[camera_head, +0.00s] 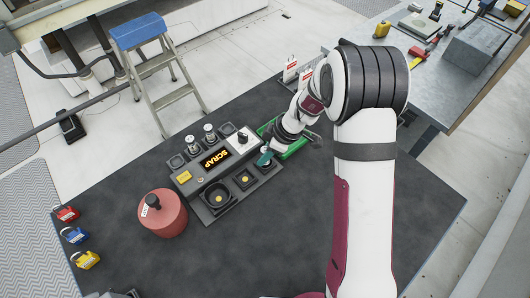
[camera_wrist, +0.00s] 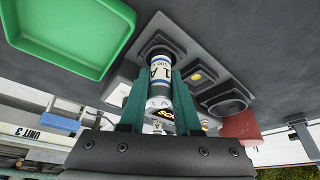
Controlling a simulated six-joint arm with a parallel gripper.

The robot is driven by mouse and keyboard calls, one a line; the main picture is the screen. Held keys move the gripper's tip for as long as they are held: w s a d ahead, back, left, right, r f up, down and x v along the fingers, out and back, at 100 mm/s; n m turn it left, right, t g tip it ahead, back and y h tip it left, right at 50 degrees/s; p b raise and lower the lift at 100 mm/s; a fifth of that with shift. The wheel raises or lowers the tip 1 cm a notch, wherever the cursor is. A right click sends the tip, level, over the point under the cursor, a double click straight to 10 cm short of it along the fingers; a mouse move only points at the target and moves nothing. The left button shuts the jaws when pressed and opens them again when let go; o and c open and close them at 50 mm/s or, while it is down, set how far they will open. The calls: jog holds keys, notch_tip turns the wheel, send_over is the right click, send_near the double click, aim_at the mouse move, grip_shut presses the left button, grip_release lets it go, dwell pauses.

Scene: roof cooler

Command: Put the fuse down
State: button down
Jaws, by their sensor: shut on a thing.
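My gripper (camera_head: 265,158) is over the right end of the black fuse station (camera_head: 208,190), beside the green tray. In the wrist view its two teal fingers (camera_wrist: 158,90) are shut on the fuse (camera_wrist: 160,72), a white cylinder with dark bands and printed figures. The fuse's far end is at a dark square socket (camera_wrist: 161,42) of the station. I cannot tell whether the end is in the socket or just in front of it. In the head view the gripper and wrist hide most of the fuse.
The green tray (camera_wrist: 68,33) lies close to the gripper. The station also bears a SCRAP label (camera_head: 215,158), a white switch box (camera_head: 240,141) and other sockets (camera_head: 244,180). A red canister (camera_head: 163,218) stands to the left. The dark table front (camera_head: 240,255) is clear.

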jog(key=shift+f, duration=0.3)
jog(key=c, duration=0.6)
grip_release()
jog(key=w+v, duration=0.1)
jog(key=v, duration=1.2)
jog(key=s+d+r+m+h, duration=0.1)
jog(key=s+r+m, duration=0.1)
jog(key=s+m, duration=0.5)
jog(key=s+d+r+m+h, duration=0.1)
jog(key=s+d+r+m, duration=0.1)
jog(key=s+m, duration=0.5)
jog(key=s+d+r+m+g, duration=0.1)
jog(key=s+r+m, duration=0.2)
jog(key=s+m, duration=0.4)
jog(key=shift+s+d+h, duration=0.2)
jog(key=shift+s, duration=1.7)
jog(key=shift+s+d+h, duration=0.2)
jog(key=shift+s, duration=1.65)
